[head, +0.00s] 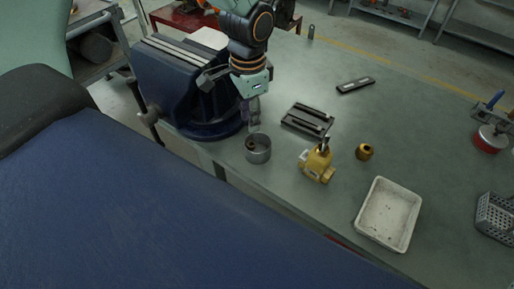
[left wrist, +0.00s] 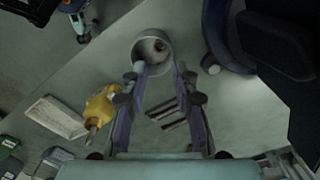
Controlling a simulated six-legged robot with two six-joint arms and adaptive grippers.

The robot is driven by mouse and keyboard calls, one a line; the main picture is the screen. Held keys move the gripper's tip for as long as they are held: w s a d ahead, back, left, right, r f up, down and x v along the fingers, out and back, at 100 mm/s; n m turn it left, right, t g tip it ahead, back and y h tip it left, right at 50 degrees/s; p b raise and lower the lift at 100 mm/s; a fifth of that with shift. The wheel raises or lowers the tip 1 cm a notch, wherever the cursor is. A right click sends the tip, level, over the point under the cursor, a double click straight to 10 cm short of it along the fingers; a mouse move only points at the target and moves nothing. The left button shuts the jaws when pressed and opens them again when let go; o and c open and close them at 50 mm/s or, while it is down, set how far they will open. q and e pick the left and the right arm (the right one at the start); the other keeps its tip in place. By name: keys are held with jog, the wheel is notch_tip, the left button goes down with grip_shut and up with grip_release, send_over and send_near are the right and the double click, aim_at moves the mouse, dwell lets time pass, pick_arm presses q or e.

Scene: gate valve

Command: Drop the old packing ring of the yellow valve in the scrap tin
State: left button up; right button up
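The grey round scrap tin (head: 262,157) stands on the bench in front of the vise; it also shows in the left wrist view (left wrist: 138,54). A small brownish piece (left wrist: 158,46), perhaps the old packing ring, lies inside the tin. My left gripper (head: 254,120) points down just behind and above the tin. In the left wrist view its fingers (left wrist: 160,72) are apart with nothing between them, near the tin's rim. The yellow valve (head: 318,165) stands right of the tin, with a dark stem on top. My right gripper is not in view.
A blue vise (head: 170,88) stands close left of my left gripper. A dark slotted block (head: 307,119) lies behind the valve. A brass part (head: 364,151) and a white tray (head: 388,214) lie to the right. The bench between tray and back edge is mostly clear.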

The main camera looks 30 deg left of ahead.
pick_arm(q)
jog(key=shift+o, duration=1.2)
jog(key=shift+s+d, duration=0.1)
notch_tip(320, 180, up, 12)
